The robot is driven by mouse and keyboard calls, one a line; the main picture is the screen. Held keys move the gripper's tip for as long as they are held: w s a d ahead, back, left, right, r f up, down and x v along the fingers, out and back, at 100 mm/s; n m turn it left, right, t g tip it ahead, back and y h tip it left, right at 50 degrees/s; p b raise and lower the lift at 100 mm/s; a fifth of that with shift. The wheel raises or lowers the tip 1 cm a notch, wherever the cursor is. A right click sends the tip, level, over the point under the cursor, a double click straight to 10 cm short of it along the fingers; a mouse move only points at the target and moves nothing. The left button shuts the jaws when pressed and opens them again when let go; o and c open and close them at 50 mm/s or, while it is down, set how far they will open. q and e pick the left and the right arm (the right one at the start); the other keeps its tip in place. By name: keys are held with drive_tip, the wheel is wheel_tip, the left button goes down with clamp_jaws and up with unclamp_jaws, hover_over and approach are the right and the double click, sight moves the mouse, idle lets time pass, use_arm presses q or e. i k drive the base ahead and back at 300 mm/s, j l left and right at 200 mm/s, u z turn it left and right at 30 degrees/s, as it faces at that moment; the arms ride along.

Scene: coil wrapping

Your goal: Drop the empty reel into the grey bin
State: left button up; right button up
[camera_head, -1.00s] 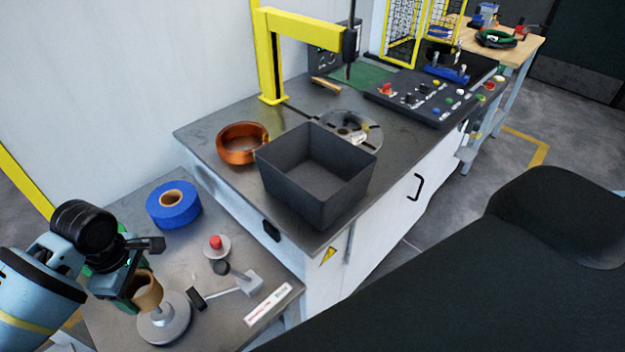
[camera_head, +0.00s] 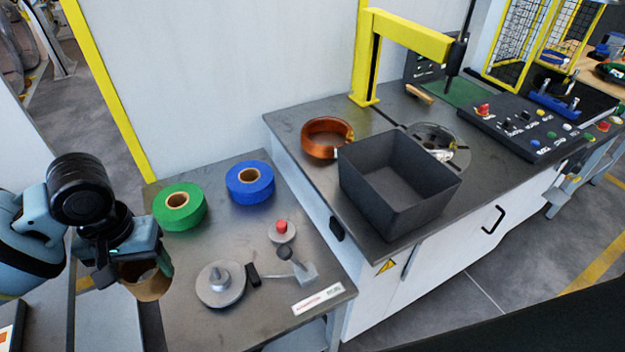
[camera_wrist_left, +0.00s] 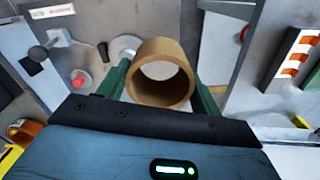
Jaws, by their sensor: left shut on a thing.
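The empty reel is a brown cardboard ring (camera_head: 148,281). My left gripper (camera_head: 135,272) is shut on it and holds it off the left edge of the small metal table. In the left wrist view the reel (camera_wrist_left: 160,76) sits between the two green fingers (camera_wrist_left: 160,85), its hollow facing the camera. The grey bin (camera_head: 400,185) is a dark, open-topped square box on the larger workbench, well to the right of the gripper. Its visible inside is empty. My right gripper is not in view.
The small table (camera_head: 215,325) bears a green tape roll (camera_head: 189,217), a blue tape roll (camera_head: 262,190), a round spindle base (camera_head: 220,290) and a red button (camera_head: 281,227). A copper coil (camera_head: 322,151) lies left of the bin. A yellow post frame (camera_head: 410,35) stands behind it.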

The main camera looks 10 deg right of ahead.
sight(391, 201)
drive_tip(key=k+l+z, duration=0.25)
drive_tip(key=l, duration=0.85)
drive_tip(key=i+l+z, duration=0.1)
drive_tip(key=l+z, duration=0.15)
drive_tip(key=l, duration=0.8)
drive_tip(key=i, duration=0.5)
